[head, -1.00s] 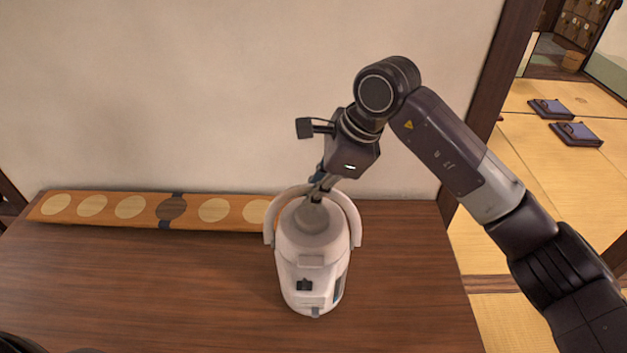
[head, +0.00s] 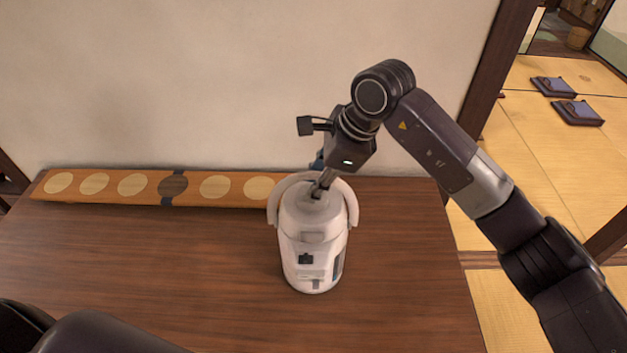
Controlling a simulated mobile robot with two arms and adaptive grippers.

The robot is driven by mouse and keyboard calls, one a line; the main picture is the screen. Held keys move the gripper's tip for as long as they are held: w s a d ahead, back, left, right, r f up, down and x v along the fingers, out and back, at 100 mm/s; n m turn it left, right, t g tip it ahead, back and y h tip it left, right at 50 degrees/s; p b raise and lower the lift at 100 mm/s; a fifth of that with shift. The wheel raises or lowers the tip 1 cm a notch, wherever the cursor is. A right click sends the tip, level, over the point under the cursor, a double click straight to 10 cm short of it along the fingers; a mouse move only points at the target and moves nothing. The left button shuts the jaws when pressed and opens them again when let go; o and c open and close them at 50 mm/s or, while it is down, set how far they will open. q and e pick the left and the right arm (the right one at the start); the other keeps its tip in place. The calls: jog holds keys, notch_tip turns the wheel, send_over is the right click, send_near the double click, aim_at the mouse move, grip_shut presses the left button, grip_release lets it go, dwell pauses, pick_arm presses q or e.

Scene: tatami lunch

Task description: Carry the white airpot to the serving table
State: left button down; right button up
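The white airpot (head: 313,259) stands upright on the dark wooden table (head: 150,275), with its carrying handle (head: 347,197) raised in an arch over the lid. My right gripper (head: 319,191) reaches down from above at the top of the arch, just over the lid. Its fingers overlap the handle in the picture. They are small and partly hidden, so I cannot tell whether they are open or shut, or whether they touch the handle. My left gripper is out of view; dark parts of my own body show at the lower left.
A long wooden board (head: 110,199) with pale round spots and one dark one lies along the back wall, left of the airpot. The table's left and front are clear. Beyond its right edge lies tatami floor with dark blue cushions (head: 577,112).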

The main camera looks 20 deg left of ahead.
jog(key=shift+r, duration=0.15)
jog(key=shift+d+r+b, duration=0.2)
jog(key=shift+r+b, duration=0.1)
jog(key=shift+b, duration=0.1)
jog(key=b+v, duration=0.4)
jog(key=v, duration=0.7)
jog(key=shift+r, duration=0.1)
dwell(0.3)
